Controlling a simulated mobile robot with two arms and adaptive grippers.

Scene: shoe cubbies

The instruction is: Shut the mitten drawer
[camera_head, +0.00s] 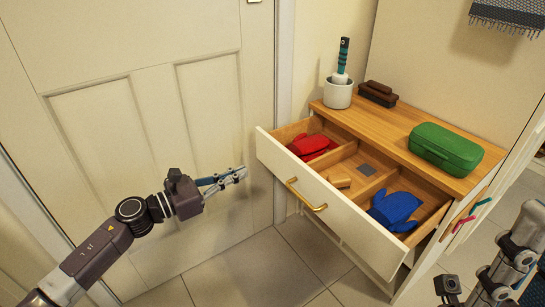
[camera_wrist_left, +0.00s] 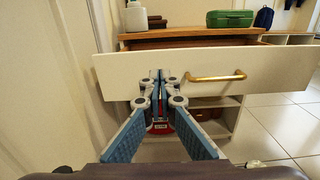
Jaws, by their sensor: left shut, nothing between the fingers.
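The mitten drawer (camera_head: 270,152) is pulled well out of the wooden-topped cabinet. Its cream front has a brass handle (camera_head: 306,196), which also shows in the left wrist view (camera_wrist_left: 216,77). Red mittens (camera_head: 311,145) lie in its left compartment and a blue mitten (camera_head: 396,209) in its right one. My left gripper (camera_head: 243,173) is shut and empty, near the left end of the drawer front (camera_wrist_left: 285,66). In the left wrist view my shut fingertips (camera_wrist_left: 158,76) overlap the front left of the handle; I cannot tell whether they touch it.
On the cabinet top (camera_head: 378,135) stand a white cup (camera_head: 338,94) holding a teal-handled brush, a brown brush (camera_head: 378,93) and a green case (camera_head: 445,149). A panelled door (camera_head: 160,115) is close on the left. The tiled floor (camera_head: 305,250) before the drawer is clear.

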